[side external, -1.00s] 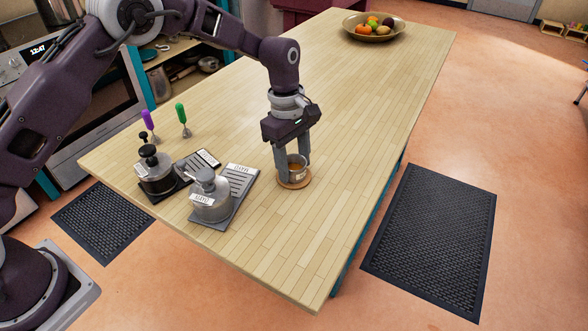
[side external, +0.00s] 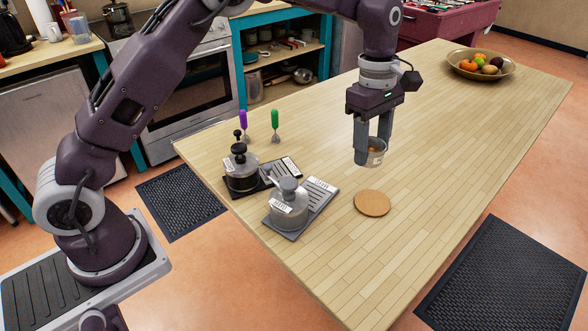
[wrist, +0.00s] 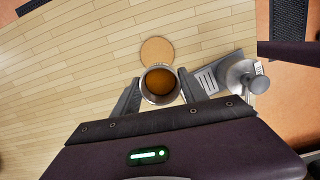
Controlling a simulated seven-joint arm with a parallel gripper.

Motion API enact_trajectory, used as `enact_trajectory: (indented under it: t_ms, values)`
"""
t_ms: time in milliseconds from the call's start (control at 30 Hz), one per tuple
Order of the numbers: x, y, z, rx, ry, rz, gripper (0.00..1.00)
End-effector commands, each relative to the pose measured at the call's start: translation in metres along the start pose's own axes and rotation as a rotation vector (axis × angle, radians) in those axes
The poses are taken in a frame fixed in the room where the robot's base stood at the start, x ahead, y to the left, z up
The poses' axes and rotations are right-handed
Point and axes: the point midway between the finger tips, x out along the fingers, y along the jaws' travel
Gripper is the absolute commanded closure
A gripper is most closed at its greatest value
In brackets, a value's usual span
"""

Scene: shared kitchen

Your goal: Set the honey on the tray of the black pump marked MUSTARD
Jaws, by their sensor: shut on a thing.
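A small clear cup of amber honey (side external: 376,158) is held between the fingers of my gripper (side external: 371,147). It hangs above the table, and its amber contents (wrist: 159,81) show from above in the wrist view. A round cork coaster (side external: 373,203) lies bare on the table below it. The black pump (side external: 241,172) stands on a dark base at the left, with a ribbed tray (side external: 283,170) to its right. The tray looks empty. The pump's white label is too small to read. My gripper is to the right of this pump.
A grey pump (side external: 288,209) with its own ribbed tray (side external: 317,194) stands in front of the black pump, nearer the coaster. Purple-handled (side external: 243,121) and green-handled (side external: 275,122) utensils stand behind. A fruit bowl (side external: 481,67) is at the far right. The middle tabletop is clear.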

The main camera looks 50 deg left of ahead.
Motion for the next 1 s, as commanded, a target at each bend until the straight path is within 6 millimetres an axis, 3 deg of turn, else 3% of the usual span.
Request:
enact_trajectory:
  t_ms: [167,300,433,600,1000]
  values:
    - [-0.013,-0.022,-0.071,-0.354,0.009,0.042,1.0]
    - [-0.021,-0.055,-0.129,-0.698,0.008,0.084,1.0]
    - [-0.024,-0.088,-0.167,-0.958,0.0,0.115,1.0]
    - [-0.018,-0.11,-0.185,-1.11,-0.007,0.129,1.0]
    - [0.064,-0.111,-0.196,-1.119,-0.006,0.128,1.0]
